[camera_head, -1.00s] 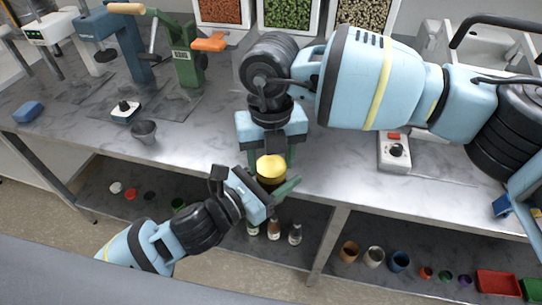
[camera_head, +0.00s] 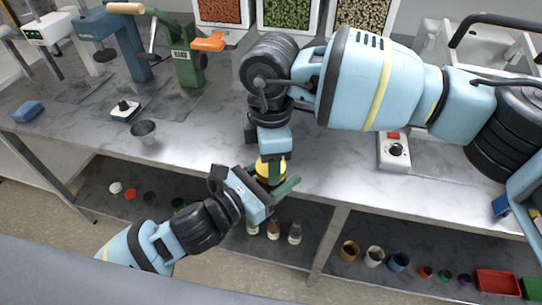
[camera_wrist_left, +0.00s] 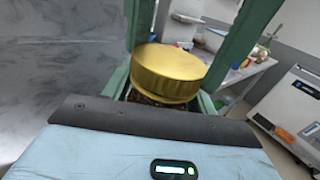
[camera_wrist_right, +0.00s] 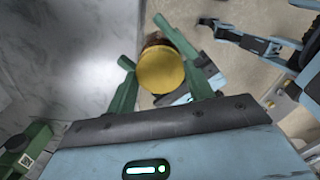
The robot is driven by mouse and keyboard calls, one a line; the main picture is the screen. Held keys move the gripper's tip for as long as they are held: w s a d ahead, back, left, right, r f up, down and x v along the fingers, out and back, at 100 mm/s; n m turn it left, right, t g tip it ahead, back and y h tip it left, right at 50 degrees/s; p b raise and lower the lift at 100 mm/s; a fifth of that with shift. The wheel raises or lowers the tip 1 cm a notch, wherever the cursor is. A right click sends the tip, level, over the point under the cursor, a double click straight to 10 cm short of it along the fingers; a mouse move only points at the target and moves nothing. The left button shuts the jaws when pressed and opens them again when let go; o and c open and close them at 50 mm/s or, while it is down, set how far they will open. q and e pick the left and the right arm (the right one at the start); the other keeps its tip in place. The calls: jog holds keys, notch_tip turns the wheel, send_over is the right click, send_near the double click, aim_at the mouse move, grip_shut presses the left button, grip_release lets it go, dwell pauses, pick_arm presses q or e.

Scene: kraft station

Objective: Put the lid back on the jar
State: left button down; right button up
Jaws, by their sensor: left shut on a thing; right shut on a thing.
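The gold lid (camera_head: 263,170) sits on top of the jar (camera_wrist_right: 153,40), which has dark brown contents. The left wrist view shows the lid (camera_wrist_left: 166,72) over the jar's mouth, with a little of the dark jar below it. My left gripper (camera_head: 272,190) is shut around the jar and holds it in front of the bench edge. My right gripper (camera_head: 271,166) comes from above and is shut on the lid; its fingers flank the lid (camera_wrist_right: 161,71) in the right wrist view. Most of the jar is hidden by the grippers.
Bottles (camera_head: 295,233) and several small pots stand on the lower shelf.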

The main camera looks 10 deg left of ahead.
jog(key=m, duration=0.3)
jog(key=shift+m, duration=0.4)
jog(key=o, duration=0.9)
jog(key=shift+o, duration=0.2)
jog(key=shift+r, duration=2.3)
jog(key=shift+c, duration=0.4)
